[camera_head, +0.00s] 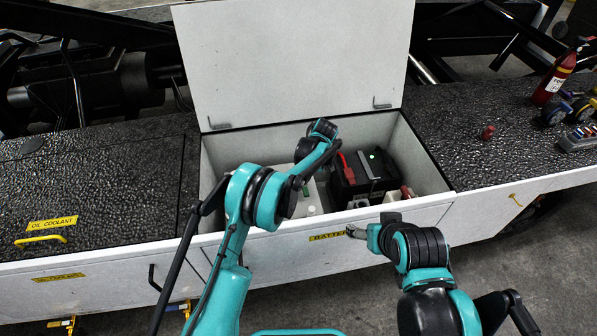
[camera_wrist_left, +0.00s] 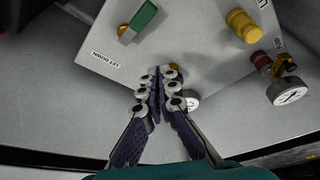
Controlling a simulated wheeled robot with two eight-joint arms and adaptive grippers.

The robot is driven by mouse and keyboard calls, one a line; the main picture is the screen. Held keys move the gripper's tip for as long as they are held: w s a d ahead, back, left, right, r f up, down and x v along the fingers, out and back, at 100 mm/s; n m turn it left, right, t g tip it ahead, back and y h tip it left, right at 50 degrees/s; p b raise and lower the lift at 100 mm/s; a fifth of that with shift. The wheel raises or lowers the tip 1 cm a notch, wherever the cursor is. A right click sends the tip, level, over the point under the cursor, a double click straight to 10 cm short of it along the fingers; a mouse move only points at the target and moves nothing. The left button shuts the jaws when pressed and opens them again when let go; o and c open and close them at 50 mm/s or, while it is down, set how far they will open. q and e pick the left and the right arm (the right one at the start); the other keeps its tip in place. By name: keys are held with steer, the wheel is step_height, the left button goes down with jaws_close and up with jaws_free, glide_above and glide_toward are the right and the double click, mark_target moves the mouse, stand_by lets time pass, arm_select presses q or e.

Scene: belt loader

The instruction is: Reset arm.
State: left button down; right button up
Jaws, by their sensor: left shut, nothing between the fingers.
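My left arm reaches over the open battery compartment (camera_head: 425,205) in the head view, and its gripper is hidden there behind the arm. In the left wrist view my left gripper (camera_wrist_left: 158,72) is shut and empty. Its fingertips are over the lower edge of a pale control panel (camera_wrist_left: 190,45). The panel carries a green switch (camera_wrist_left: 140,20), a yellow knob (camera_wrist_left: 243,26) and a label at its left edge. My right gripper (camera_head: 356,232) is in front of the compartment's front wall, near the yellow battery label; its finger opening is too small to tell.
A black battery (camera_head: 362,180) with a red clamp sits inside the compartment. The white lid (camera_head: 295,60) stands open behind. A gauge (camera_wrist_left: 289,91) is right of the panel.

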arm_select(q)
steer(key=shift+r, duration=0.1)
steer(key=s+a+r+m+t+h, duration=0.1)
steer(key=s+a+r+m, duration=0.2)
steer(key=s+a+r, duration=0.5)
steer(key=s+a+r+m+t+h, duration=0.1)
steer(key=s+a+r+m, duration=0.2)
steer(key=r, duration=1)
steer(key=s+a+m+t, duration=0.1)
steer(key=s+a+m, duration=0.2)
steer(key=s, duration=0.9)
steer(key=s+a+m+t+h, duration=0.1)
steer(key=s+a, duration=0.4)
steer(key=s, duration=0.6)
steer(key=m+t, duration=0.1)
steer(key=m, duration=0.1)
steer(key=shift+s+a+r+m+t, duration=0.15)
steer(key=shift+s+r+m+t, duration=0.15)
steer(key=shift+s+m, duration=0.1)
